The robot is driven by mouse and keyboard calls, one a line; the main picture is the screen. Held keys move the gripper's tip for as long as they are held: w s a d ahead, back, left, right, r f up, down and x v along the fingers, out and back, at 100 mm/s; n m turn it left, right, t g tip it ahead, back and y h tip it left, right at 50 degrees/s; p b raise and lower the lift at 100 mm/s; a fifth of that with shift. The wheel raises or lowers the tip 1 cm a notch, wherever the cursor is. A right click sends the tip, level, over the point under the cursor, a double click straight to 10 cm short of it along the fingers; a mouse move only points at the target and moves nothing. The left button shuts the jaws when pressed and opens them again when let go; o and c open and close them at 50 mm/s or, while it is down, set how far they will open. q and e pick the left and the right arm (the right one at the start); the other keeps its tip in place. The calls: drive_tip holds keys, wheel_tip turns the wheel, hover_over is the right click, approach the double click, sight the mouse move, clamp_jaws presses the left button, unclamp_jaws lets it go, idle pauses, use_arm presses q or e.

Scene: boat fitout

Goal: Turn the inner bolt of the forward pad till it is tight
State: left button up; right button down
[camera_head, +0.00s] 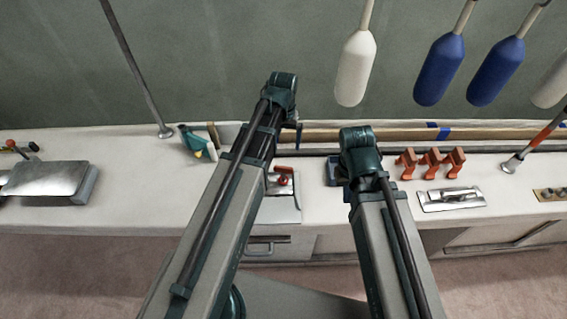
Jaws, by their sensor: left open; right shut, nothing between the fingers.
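I cannot tell for certain which fitting is the forward pad. A flat silver plate with a raised bar (453,198) lies on the white bench (500,218) at the right. A larger silver, plate-topped block (45,179) sits at the far left. A red-handled item (284,178) stands on a metal plate between my arms. No bolt is clear enough to tell whether it is tight.
Several orange clamps (431,162) stand behind the plate at the right. A teal tool (196,142) lies left of my arms. White (355,68) and blue (440,70) fenders hang above the bench. Free bench top lies between the left block and my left arm.

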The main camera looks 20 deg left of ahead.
sight(284, 167)
use_arm(q)
wheel_tip(284, 167, down, 14)
drive_tip(key=b, duration=1.4)
drive_tip(key=shift+s+d, duration=0.1)
drive_tip(key=shift+s, duration=0.05)
drive_tip(key=shift+r, duration=0.1)
drive_tip(key=shift+c, duration=0.3)
drive_tip(key=c, duration=1)
